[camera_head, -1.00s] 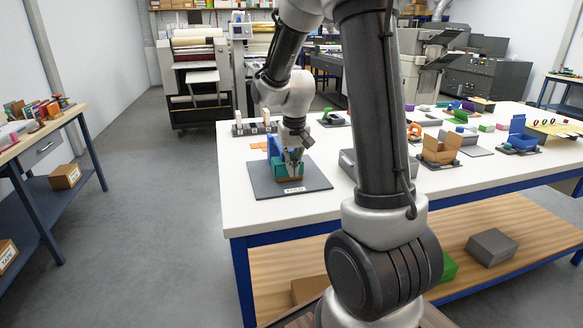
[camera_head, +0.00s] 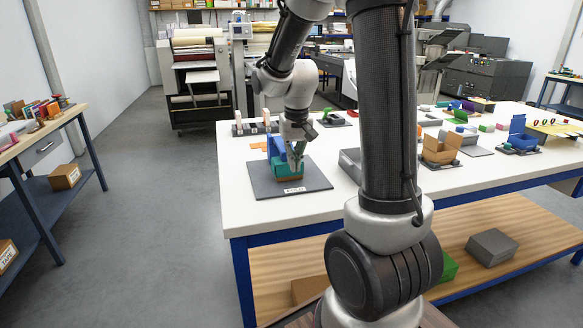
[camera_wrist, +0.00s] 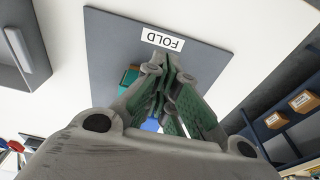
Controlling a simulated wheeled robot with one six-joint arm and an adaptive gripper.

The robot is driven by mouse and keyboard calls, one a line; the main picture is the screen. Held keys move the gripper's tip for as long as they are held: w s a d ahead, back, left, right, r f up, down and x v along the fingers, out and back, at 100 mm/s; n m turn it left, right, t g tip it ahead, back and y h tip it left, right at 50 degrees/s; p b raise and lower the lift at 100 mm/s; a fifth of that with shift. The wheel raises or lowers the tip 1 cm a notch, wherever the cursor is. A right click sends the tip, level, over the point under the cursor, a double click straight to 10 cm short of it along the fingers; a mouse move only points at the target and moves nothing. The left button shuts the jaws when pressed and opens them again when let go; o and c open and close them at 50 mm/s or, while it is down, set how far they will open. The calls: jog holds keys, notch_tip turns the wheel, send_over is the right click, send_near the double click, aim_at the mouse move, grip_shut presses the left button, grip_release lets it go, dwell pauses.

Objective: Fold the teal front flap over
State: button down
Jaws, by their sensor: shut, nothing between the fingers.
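The small box on the dark grey mat (camera_head: 262,188) has a teal front flap (camera_head: 282,169), a blue flap (camera_head: 276,147) standing up behind it and an orange-brown base (camera_head: 291,179). My gripper (camera_head: 297,165) points down at the right part of the box, close to the teal flap, and its fingers are together and empty. In the wrist view, the gripper (camera_wrist: 168,76) hides most of the box.
A label reading FOLD (camera_wrist: 162,39) lies on the mat's front edge. A grey tray (camera_head: 350,164) stands right of the mat. An orange open box (camera_head: 441,149) and a blue one (camera_head: 517,132) stand farther right. The white table (camera_head: 240,212) is bare in front of the mat.

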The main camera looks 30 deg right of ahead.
jog(key=shift+r, duration=2.65)
